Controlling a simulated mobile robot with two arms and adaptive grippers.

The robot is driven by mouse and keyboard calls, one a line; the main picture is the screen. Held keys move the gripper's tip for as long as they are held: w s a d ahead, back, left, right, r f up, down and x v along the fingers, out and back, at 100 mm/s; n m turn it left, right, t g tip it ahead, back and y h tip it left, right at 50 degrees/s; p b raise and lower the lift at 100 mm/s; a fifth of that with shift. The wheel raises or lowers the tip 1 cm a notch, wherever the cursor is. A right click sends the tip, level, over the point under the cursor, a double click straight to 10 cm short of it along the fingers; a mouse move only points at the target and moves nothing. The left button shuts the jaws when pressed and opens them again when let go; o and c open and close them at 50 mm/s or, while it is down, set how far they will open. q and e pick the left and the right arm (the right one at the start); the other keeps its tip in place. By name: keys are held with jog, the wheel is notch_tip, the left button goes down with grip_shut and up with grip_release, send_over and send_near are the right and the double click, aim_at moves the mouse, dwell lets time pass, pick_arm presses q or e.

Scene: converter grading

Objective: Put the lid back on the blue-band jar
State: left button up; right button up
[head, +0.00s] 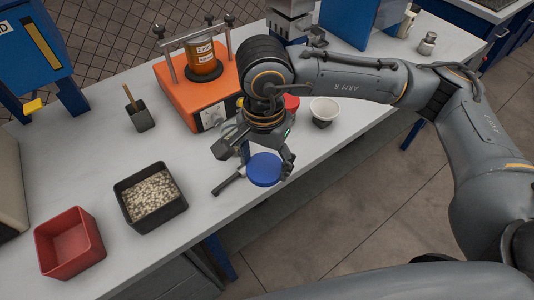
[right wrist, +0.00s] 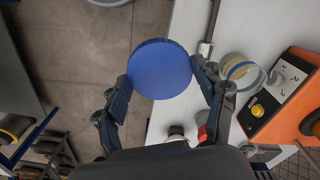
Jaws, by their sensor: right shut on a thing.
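My right gripper (head: 266,163) is shut on a round blue lid (head: 265,171), with one finger on each side of its rim. In the right wrist view the lid (right wrist: 160,68) shows as a full blue disc between the fingertips. It is held in the air over the front edge of the table. An open, clear jar with a yellowish inside (right wrist: 238,70) stands on the table to the right of the lid in the right wrist view, apart from it. In the head view my gripper and wrist seem to hide this jar. Its band cannot be made out clearly.
An orange machine (head: 178,91) holding an amber canister stands behind the gripper. A dark handled tool (head: 228,181) lies left of the lid. A white cup (head: 325,108) and a red item (head: 291,103) are nearby. Black pellet bin (head: 169,220) and red bin (head: 50,250) stand left.

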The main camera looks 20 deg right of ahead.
jog(key=shift+s+a+r, duration=0.1)
jog(key=shift+s, duration=0.05)
jog(key=s+d+f+n, duration=0.2)
jog(key=d+f+n, duration=0.2)
jog(key=f, duration=0.5)
jog(key=s+d+f+n, duration=0.3)
jog(key=d+f+n, duration=0.1)
jog(key=f, duration=0.5)
jog(key=shift+d+n, duration=0.3)
jog(key=shift+d, duration=0.55)
